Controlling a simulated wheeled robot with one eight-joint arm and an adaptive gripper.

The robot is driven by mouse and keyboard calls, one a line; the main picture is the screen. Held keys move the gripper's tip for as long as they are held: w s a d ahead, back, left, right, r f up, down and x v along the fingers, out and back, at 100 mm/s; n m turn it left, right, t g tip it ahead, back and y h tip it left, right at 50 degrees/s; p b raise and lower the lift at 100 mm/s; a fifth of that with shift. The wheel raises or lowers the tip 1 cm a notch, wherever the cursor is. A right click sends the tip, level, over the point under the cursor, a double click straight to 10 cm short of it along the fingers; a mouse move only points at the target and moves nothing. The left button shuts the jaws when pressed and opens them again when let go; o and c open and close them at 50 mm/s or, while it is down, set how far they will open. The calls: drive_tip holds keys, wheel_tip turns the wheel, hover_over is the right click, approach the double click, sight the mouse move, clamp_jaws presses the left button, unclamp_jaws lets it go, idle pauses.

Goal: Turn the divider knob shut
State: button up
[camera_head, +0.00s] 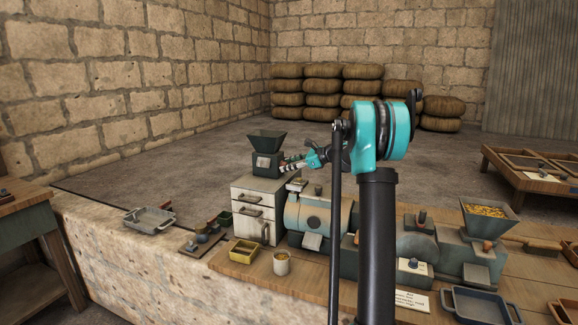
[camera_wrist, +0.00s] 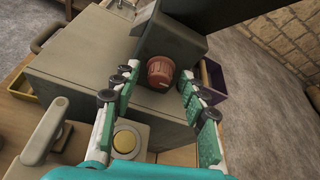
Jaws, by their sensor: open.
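A round reddish-brown knob (camera_wrist: 161,71), which looks like the divider knob, sits on the face of a dark grey box (camera_wrist: 172,45). A small pale mark shows on its lower rim. My gripper (camera_wrist: 156,79) is open, with one finger on each side of the knob in the wrist view. Gaps show between the fingers and the knob; how far the tips are from it in depth I cannot tell. In the head view my gripper (camera_head: 287,167) is beside the dark hopper unit (camera_head: 266,164) on the pale drawer cabinet (camera_head: 257,185); the knob is hidden there.
A purple-sided tray (camera_wrist: 214,80) is right of the box in the wrist view. A pale lever handle (camera_wrist: 45,132) and a yellow round button (camera_wrist: 125,141) are lower left. In the head view, a grey-blue machine (camera_head: 318,217) stands right of the cabinet, and a yellow tray (camera_head: 244,251) is in front.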

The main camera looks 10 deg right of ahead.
drive_tip(key=shift+c, duration=0.3)
clamp_jaws()
drive_tip(key=n+t, duration=0.1)
drive_tip(key=n, duration=0.1)
drive_tip(key=n+t, duration=0.1)
drive_tip(key=n, duration=0.1)
drive_tip(key=shift+s+a+f+t+h, duration=0.1)
drive_tip(key=shift+s+t+h, duration=0.1)
drive_tip(key=shift+t+h, duration=0.15)
drive_tip(key=n+t, duration=0.1)
drive_tip(key=n, duration=0.2)
drive_tip(key=shift+f+t, duration=0.15)
drive_tip(key=shift+t, duration=0.1)
drive_tip(key=shift+s+f+n+t, duration=0.1)
drive_tip(key=shift+n+t, duration=0.6)
drive_tip(key=shift+n, duration=0.6)
